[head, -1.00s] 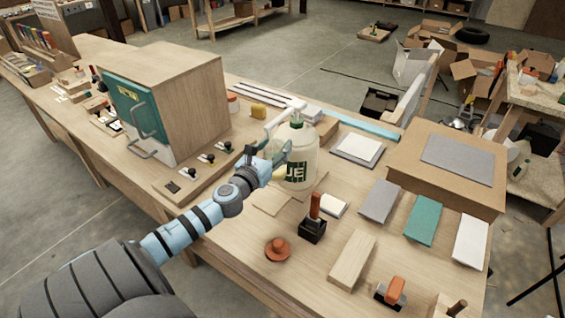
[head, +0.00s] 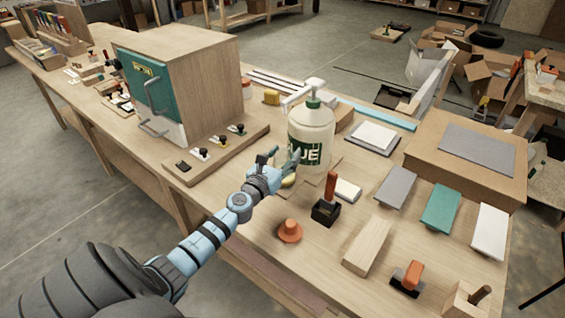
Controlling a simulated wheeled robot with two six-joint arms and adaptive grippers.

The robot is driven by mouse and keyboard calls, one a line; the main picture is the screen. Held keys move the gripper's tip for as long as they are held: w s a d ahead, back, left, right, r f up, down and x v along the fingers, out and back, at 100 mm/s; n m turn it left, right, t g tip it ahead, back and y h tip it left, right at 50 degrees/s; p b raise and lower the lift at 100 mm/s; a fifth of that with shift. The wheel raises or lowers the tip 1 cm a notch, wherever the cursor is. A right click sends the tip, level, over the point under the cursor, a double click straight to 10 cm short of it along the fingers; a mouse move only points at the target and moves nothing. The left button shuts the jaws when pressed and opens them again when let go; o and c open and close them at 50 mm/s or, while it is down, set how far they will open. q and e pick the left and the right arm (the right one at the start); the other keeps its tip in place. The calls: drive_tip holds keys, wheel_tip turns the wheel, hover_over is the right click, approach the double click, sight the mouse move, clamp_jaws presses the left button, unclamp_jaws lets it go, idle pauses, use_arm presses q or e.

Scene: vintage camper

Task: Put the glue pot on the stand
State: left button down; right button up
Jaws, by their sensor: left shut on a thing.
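A large cream bottle with a green collar, a white pump top and a green label ending in "UE" (head: 311,127) stands upright on the bench, behind my left gripper. My left gripper (head: 279,163) is low over the bench in front of the bottle's lower left side. It is shut on a small yellowish thing (head: 288,181), mostly hidden by the fingers; I cannot tell what it is. A thin pale wooden board lies flat by the bottle's base, partly covered; I cannot tell if it is the stand. My right gripper is not in view.
A wooden cabinet with a teal door (head: 148,86) stands to the left, with a knobbed board (head: 216,151) before it. An orange-handled tool (head: 328,205), an orange knob (head: 289,231) and a wooden block (head: 367,248) crowd the front right.

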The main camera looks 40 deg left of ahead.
use_arm(q)
drive_tip(key=shift+w+r, duration=0.1)
drive_tip(key=shift+r, duration=0.05)
drive_tip(key=c, duration=0.7)
unclamp_jaws()
drive_tip(key=shift+f, duration=0.2)
drive_tip(key=shift+c, duration=0.2)
drive_tip(key=shift+o, duration=0.2)
drive_tip(key=shift+r, duration=0.15)
drive_tip(key=shift+r+p, duration=0.1)
drive_tip(key=shift+p, duration=0.25)
drive_tip(key=s+d, duration=0.2)
drive_tip(key=s, duration=0.9)
drive_tip(key=shift+s+b, duration=0.4)
